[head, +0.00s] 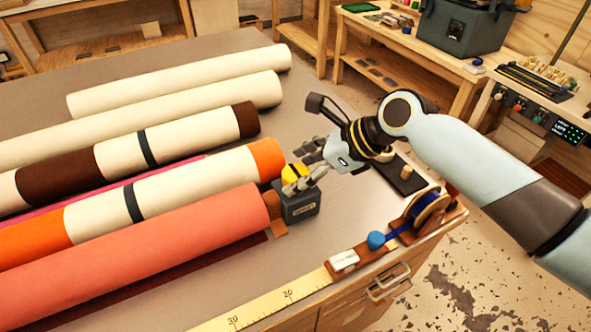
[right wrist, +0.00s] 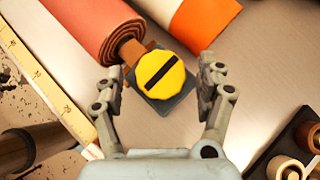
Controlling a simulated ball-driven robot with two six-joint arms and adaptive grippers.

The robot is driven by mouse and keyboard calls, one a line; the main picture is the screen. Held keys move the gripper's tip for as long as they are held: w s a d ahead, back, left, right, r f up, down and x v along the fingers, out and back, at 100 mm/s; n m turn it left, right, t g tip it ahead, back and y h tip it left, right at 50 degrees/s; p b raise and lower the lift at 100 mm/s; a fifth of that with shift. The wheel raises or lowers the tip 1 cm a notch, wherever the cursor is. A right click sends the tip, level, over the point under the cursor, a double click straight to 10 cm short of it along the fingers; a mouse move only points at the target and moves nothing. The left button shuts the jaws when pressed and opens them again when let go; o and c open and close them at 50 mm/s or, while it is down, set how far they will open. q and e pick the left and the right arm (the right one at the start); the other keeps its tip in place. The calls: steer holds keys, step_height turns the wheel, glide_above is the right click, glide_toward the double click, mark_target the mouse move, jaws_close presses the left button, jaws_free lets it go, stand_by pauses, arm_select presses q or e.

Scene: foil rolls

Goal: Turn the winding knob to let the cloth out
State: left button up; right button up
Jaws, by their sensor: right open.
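The yellow winding knob (head: 294,172) sits on a dark grey box (head: 300,207) at the end of the coral cloth roll (head: 150,245). In the right wrist view the knob (right wrist: 161,84) is round with a dark slot across its face, and the coral cloth (right wrist: 93,30) lies behind it. My right gripper (head: 304,178) is open at the knob. In the right wrist view its fingers (right wrist: 164,80) stand apart on either side of the knob, with a visible gap on each side. My left gripper is not in view.
Several other rolls (head: 185,90) lie beside the coral one. A yellow measuring tape (head: 262,304) runs along the front edge. A white block (head: 343,261), a blue knob (head: 376,240) and a blue ribbon spool (head: 428,208) stand near the right edge.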

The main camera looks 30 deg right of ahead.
steer(key=shift+x, duration=0.85)
steer(key=c, duration=1.2)
steer(key=shift+o, duration=0.2)
